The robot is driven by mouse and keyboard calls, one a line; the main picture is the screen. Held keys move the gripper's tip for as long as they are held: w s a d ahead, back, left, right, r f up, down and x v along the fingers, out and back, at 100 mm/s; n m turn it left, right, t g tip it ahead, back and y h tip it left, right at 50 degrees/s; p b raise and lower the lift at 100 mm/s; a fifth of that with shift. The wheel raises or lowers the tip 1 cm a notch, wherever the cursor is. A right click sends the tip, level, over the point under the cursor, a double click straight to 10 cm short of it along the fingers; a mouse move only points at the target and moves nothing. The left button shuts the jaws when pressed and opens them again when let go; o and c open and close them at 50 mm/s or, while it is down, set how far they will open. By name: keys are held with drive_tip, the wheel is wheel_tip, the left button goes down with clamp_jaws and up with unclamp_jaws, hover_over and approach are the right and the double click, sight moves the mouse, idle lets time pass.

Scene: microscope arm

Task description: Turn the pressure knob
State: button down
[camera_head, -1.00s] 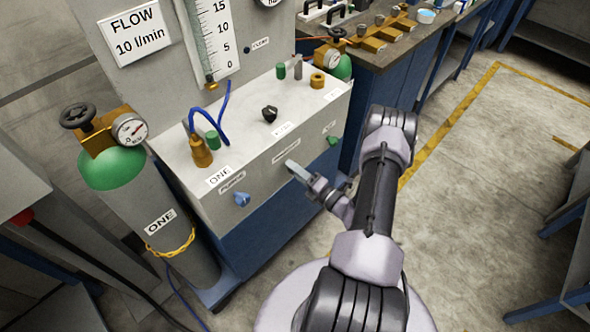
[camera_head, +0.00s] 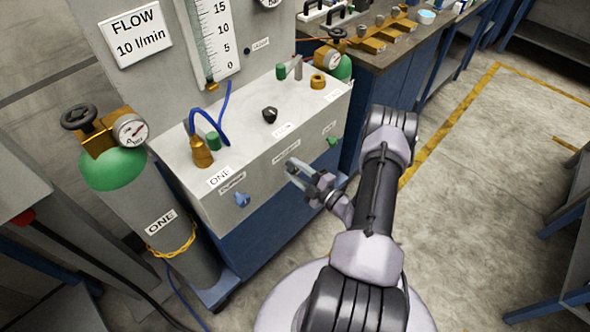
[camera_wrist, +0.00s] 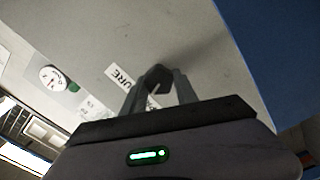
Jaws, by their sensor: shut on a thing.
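The pressure knob (camera_wrist: 158,76) is a small dark knob on the grey front panel. In the wrist view it sits between my two fingertips, beside a white label of which "URE" (camera_wrist: 120,75) can be read. My gripper (camera_wrist: 157,84) is shut on the knob, one finger on each side. In the head view my gripper (camera_head: 294,168) is against the front of the grey box (camera_head: 262,170), just below the middle label (camera_head: 286,152). The knob is hidden behind the fingers there.
A blue knob (camera_head: 242,199) is to the left on the same panel and a green knob (camera_head: 332,141) to the right. A black knob (camera_head: 270,115) stands on the box top. A green-topped cylinder (camera_head: 113,168) stands at left.

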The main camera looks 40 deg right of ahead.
drive_tip(key=shift+m, duration=0.3)
drive_tip(key=c, duration=0.9)
unclamp_jaws()
drive_tip(key=shift+c, duration=0.2)
drive_tip(key=shift+s, duration=0.1)
drive_tip(key=s+d+p, duration=0.1)
drive_tip(key=s+p, duration=0.2)
drive_tip(key=s, duration=1.4)
drive_tip(key=shift+s+d+p, duration=0.15)
drive_tip(key=shift+p, duration=0.25)
